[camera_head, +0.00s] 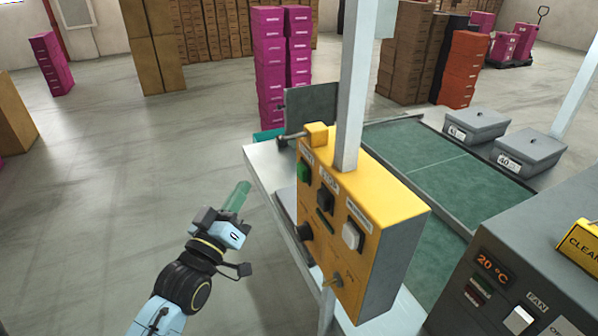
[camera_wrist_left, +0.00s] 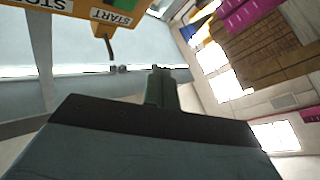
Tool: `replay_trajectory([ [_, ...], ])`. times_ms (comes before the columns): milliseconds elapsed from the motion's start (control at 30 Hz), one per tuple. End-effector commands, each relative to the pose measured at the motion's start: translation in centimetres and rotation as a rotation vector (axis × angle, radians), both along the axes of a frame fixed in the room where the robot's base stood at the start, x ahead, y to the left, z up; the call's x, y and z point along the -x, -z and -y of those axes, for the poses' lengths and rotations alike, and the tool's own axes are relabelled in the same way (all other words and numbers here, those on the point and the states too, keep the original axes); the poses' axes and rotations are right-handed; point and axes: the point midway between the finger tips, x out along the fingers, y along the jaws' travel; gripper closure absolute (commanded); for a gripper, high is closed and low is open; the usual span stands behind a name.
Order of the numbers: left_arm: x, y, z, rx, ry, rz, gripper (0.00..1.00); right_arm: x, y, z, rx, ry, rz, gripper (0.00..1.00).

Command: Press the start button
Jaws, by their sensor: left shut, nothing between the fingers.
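The yellow control box (camera_head: 385,205) is fixed to a grey post. The green start button (camera_head: 303,171) is at the upper left of its face, under a small label. A black button (camera_head: 325,200) and a white button (camera_head: 352,236) sit lower right of it. My left gripper (camera_head: 241,188) is shut and empty, left of the box and apart from the green button. In the left wrist view its green fingers (camera_wrist_left: 162,86) point toward a pale surface. My right gripper is not in view.
A green-topped conveyor table (camera_head: 440,160) with two grey lidded boxes (camera_head: 530,152) stands behind the control box. A grey machine (camera_head: 530,230) with a 20 °C display is at right. The floor left of my gripper is free; stacked boxes (camera_head: 270,60) stand farther back.

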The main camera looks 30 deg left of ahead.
Motion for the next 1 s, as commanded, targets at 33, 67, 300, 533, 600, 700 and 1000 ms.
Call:
replay_trajectory([
  [33, 0.0, 0.0, 0.0, 0.000, 0.000, -0.001, 1.00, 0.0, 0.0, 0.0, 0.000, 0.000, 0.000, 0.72],
  [67, 0.0, 0.0, 0.0, 0.000, 0.000, -0.001, 1.00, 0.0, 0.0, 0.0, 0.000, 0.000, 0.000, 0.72],
  [300, -1.2, 0.2, 1.0, 0.004, 0.000, 0.000, 1.00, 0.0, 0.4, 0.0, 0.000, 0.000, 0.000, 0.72],
  [533, -3.7, 0.2, 3.2, 0.003, 0.000, 0.001, 1.00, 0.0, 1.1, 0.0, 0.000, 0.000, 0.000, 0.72],
  [600, -4.5, 0.2, 3.8, 0.004, 0.001, 0.000, 1.00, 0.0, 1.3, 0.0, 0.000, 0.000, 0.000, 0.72],
  [700, -5.4, 0.1, 4.6, 0.002, -0.001, -0.002, 1.00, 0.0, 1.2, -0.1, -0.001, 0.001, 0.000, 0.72],
  [1000, -6.7, 0.1, 5.7, 0.000, 0.000, -0.002, 1.00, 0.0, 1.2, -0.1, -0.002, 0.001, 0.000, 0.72],
])
